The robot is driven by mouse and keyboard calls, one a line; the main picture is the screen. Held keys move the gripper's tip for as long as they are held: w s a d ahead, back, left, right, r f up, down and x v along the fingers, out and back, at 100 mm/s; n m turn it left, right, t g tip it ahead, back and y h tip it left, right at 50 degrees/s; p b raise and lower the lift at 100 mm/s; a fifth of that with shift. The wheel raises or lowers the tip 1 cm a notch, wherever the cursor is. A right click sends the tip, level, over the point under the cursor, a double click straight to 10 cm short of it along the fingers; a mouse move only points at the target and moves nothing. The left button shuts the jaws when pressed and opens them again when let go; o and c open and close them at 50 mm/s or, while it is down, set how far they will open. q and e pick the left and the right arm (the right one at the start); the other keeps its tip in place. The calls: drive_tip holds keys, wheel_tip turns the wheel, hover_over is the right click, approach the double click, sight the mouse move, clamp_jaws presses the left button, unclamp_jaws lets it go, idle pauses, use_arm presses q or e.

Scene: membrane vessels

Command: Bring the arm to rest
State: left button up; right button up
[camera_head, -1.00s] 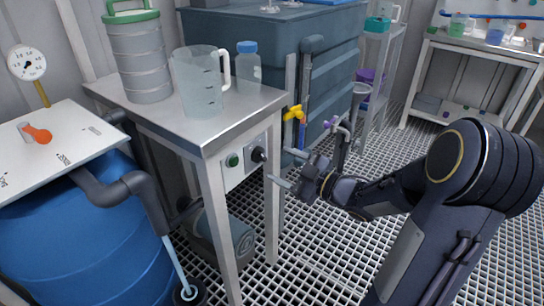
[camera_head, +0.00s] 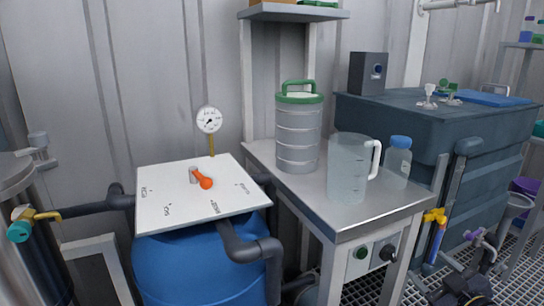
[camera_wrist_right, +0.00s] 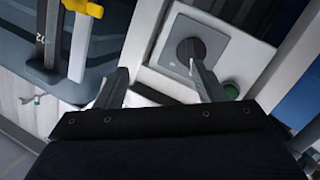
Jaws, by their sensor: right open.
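My right gripper (camera_head: 455,287) shows at the bottom right of the head view, partly cut off by the frame. In the right wrist view its two fingers (camera_wrist_right: 158,85) are apart with nothing between them. A black knob (camera_head: 388,253) sits on the steel table's control panel, beside a green button (camera_head: 361,252). The wrist view shows the knob (camera_wrist_right: 190,50) ahead of the fingers, near the right fingertip; I cannot tell whether they touch. The green button (camera_wrist_right: 231,90) is right of the right finger. My left gripper is not in view.
The steel table (camera_head: 350,220) holds a ribbed canister (camera_head: 298,135), a clear jug (camera_head: 347,170) and a blue-capped bottle (camera_head: 397,160). A blue drum (camera_head: 190,265) stands left. A dark tank (camera_head: 420,125) with a yellow valve (camera_head: 434,216) stands right. Grating floor shows at lower right.

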drive_tip(key=s+a+f+m+g+y, duration=0.1)
drive_tip(key=s+a+f+m+g, duration=0.3)
drive_tip(key=s+a, duration=0.55)
drive_tip(key=s+a+f+m+g+y, duration=0.15)
drive_tip(key=s+a+m+g, duration=0.35)
drive_tip(key=s, duration=0.7)
wheel_tip(320, 180, up, 36)
drive_tip(key=a+g+p, duration=0.1)
drive_tip(key=p, duration=3.5)
drive_tip(key=shift+s+a+n+g, duration=0.3)
drive_tip(key=shift+s+n+g, duration=0.1)
drive_tip(key=shift+s, duration=0.05)
